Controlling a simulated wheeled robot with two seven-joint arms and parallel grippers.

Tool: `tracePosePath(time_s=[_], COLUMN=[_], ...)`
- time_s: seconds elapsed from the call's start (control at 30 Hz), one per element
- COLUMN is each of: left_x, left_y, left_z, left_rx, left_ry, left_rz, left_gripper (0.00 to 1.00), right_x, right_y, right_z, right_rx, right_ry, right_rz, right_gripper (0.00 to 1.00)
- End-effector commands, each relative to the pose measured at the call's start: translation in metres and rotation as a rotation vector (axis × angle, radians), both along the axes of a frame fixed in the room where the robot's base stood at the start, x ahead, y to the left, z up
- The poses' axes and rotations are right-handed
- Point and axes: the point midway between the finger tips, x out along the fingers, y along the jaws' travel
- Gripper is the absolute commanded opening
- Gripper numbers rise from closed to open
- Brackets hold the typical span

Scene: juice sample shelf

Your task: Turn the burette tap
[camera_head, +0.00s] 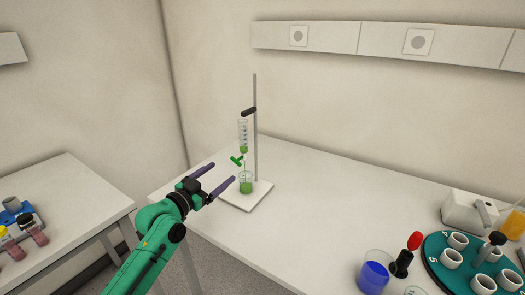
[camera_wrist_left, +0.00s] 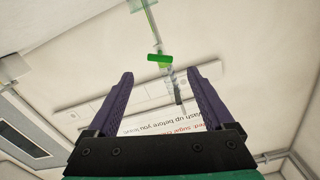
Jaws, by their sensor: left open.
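The burette (camera_head: 243,134) is a clear graduated tube with green liquid low in it, clamped upright on a thin grey stand. Its green tap (camera_head: 236,160) sits just below the tube, and it also shows in the left wrist view (camera_wrist_left: 160,58). A beaker (camera_head: 246,183) with green liquid stands beneath it on the white stand base (camera_head: 248,199). My left gripper (camera_head: 222,177) is open and empty, its purple fingers pointing toward the stand, below and left of the tap. In the left wrist view the tap appears beyond the fingertips, not between them. My right gripper is not in view.
A blue-filled beaker (camera_head: 374,275), a red-topped black object (camera_head: 406,254) and a teal carousel with white cups (camera_head: 438,249) stand at the front right of the white table (camera_head: 320,197). A side table (camera_head: 60,197) is at left. The table's middle is clear.

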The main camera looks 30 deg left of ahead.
Motion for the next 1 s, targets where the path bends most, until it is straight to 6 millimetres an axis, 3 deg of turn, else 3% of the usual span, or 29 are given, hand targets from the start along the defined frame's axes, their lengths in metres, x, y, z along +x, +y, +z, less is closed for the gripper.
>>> tracePosePath(time_s=[0.2, 0.5, 0.63, 0.9, 1.0], left_x=[0.049, 0.119, 0.133, 0.136, 0.136], left_y=[0.000, 0.001, 0.001, 0.001, 0.001], left_z=[0.008, 0.004, 0.003, 0.001, 0.001], left_rx=[-0.001, 0.000, 0.001, 0.002, 0.002], left_ry=[-0.006, -0.002, -0.002, -0.001, -0.001], left_rz=[-0.002, -0.004, -0.003, -0.003, -0.003], left_gripper=[0.86, 0.86, 0.86, 0.86, 0.48], right_x=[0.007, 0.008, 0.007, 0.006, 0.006], right_y=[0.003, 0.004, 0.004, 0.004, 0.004], right_z=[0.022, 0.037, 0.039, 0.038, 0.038], right_rx=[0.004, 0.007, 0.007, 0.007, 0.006], right_ry=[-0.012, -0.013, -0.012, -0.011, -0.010], right_rz=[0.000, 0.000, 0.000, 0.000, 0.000], right_gripper=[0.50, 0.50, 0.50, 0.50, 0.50])
